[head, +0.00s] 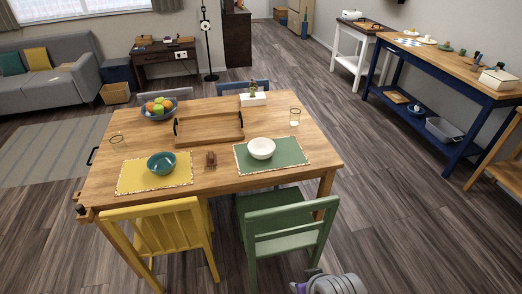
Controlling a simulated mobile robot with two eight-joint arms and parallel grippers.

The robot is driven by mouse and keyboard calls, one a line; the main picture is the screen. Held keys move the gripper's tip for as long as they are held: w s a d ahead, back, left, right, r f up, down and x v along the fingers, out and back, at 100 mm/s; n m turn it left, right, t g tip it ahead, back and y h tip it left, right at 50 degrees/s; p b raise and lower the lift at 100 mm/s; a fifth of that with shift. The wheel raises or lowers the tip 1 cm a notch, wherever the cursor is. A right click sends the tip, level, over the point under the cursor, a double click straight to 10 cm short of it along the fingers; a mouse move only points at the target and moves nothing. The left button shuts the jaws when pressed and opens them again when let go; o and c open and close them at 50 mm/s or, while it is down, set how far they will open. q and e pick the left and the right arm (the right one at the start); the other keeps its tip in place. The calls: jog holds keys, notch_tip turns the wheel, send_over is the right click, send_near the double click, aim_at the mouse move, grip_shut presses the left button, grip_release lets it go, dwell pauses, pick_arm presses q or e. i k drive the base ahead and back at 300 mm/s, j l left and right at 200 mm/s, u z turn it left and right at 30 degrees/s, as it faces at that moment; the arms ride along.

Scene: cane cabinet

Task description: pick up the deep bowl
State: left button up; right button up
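Two bowls stand on the dining table (215,184), and I cannot tell for sure which is the deep bowl. A teal bowl (161,164) sits upright on the yellow placemat (133,178) at the near left. A white bowl (261,149) sits upright on the green placemat (291,152) to the right. Both look empty. No gripper touches either bowl. A grey, rounded part of mine with purple bits shows at the bottom edge, right of centre, but I make out no fingers on it. My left gripper is not in view.
A wooden tray (209,129) with black handles, a fruit bowl (159,115), a white planter (253,99) and a small brown object (211,160) stand on the table. A yellow chair (158,232) and a green chair (287,238) block its near side.

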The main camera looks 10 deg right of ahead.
aim_at(259, 148)
jog(key=l+u, duration=0.1)
jog(key=u, duration=0.3)
jog(key=l+u, duration=0.1)
jog(key=u, duration=0.25)
jog(key=l+u, duration=0.1)
jog(key=u, duration=0.3)
jog(key=l+u, duration=0.4)
jog(key=k+l+u, duration=0.2)
jog(key=l+u, duration=0.15)
jog(key=l, duration=0.2)
jog(key=k+l, duration=0.1)
jog(key=l, duration=0.25)
jog(key=k+l+u, duration=0.1)
jog(key=l, duration=0.2)
jog(key=k+l, duration=0.15)
jog(key=l, duration=0.2)
jog(key=k+l+u, duration=0.1)
jog(key=l, duration=0.2)
jog(key=k, duration=0.05)
